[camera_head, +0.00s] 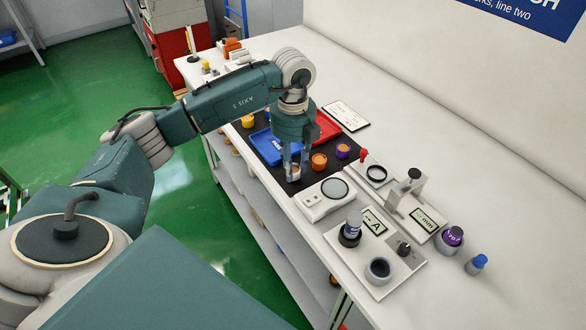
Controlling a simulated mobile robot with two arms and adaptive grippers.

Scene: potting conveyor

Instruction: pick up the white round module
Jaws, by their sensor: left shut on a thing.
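My left gripper (291,164) points straight down over the front part of the black mat (310,186). Its fingers are shut on the white round module (295,177), a small round piece with a brownish top. The fingers hide part of it, and I cannot tell whether it touches the mat. My right gripper is not in view.
An orange round module (319,161) and a purple one (343,151) stand on the mat close by. A blue tray (264,152) and a red tray (328,126) lie behind the gripper. A white device with a round plate (318,203) stands just in front.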

